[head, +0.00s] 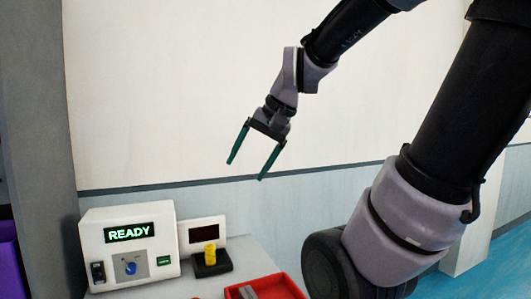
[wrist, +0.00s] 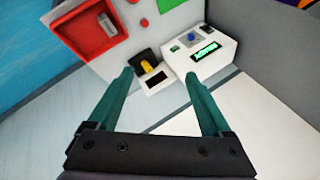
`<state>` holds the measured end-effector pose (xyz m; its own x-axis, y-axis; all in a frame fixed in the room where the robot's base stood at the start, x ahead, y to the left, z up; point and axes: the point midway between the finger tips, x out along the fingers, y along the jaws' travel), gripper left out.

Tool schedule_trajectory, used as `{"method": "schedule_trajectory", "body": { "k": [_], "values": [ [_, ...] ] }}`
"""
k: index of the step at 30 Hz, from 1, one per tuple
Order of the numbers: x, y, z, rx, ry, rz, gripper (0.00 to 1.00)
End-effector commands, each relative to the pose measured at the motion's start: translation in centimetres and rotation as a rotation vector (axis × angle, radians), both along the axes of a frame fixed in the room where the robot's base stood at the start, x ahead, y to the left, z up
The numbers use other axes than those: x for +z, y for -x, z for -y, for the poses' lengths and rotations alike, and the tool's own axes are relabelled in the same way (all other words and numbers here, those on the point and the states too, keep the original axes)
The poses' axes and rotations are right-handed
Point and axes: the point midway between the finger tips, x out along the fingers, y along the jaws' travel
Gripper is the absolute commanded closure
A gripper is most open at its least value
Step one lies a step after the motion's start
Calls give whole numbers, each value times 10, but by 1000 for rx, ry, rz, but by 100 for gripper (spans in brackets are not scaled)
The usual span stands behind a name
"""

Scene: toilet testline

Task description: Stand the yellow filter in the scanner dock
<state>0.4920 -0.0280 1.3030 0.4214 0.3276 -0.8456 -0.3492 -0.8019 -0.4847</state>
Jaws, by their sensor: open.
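The yellow filter (head: 210,254) stands upright in the black base of the scanner dock (head: 212,268), in front of the dock's white panel with a dark screen. In the wrist view the yellow filter (wrist: 147,67) shows on the black dock base (wrist: 142,58), beyond and between my fingertips. My gripper (head: 246,170) is open and empty, raised well above the bench and the dock. Its two green fingers also show in the wrist view (wrist: 160,75), spread apart with nothing between them. How deep the filter sits in the dock cannot be told.
A white machine (head: 128,248) with a green READY display, a blue knob and a switch stands left of the dock. A red tray (head: 282,284) holding a grey item is at the right front. A grey wall column (head: 40,150) stands at the left. The air around my gripper is clear.

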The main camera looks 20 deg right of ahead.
Motion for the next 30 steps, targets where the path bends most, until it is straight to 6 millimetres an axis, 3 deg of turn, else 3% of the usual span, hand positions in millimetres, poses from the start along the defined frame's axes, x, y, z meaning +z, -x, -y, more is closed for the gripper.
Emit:
{"method": "schedule_trajectory", "body": {
  "k": [3,9,30],
  "values": [
    [15,15,17,23,123,115,17],
    [24,24,29,35,212,192,17],
    [24,24,30,35,214,192,17]
  ]
}}
